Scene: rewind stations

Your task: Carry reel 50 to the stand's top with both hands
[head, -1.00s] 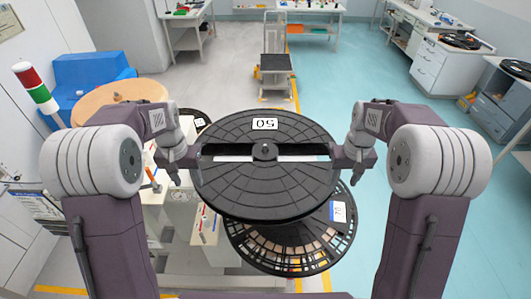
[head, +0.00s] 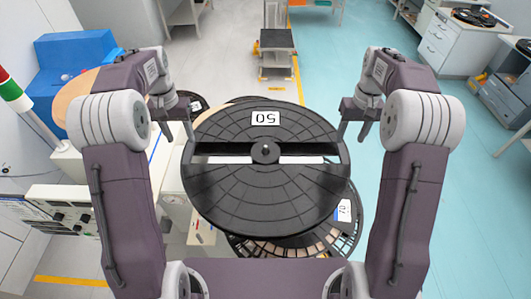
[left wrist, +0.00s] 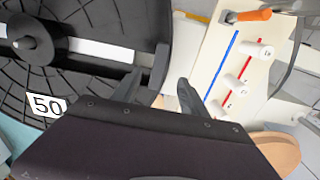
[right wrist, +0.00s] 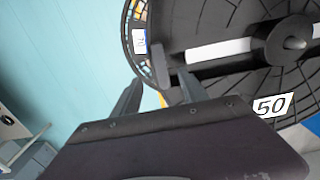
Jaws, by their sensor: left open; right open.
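Reel 50 (head: 265,205) is a large black disc with a hub, a crossbar slot and a white "50" label. It lies nearly flat in front of me, above another black reel (head: 325,238); what bears it is hidden. My left gripper (head: 178,128) is open and empty by its left rim. In the left wrist view, the fingers (left wrist: 157,92) are near the end of the reel's bar (left wrist: 108,52). My right gripper (head: 352,130) is open and empty by the right rim. In the right wrist view, one finger (right wrist: 158,90) overlaps the reel's edge. I cannot identify the stand for sure.
A trolley (head: 277,40) stands at the back. Cabinets (head: 450,45) with reels are at the right. The blue floor at right is clear.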

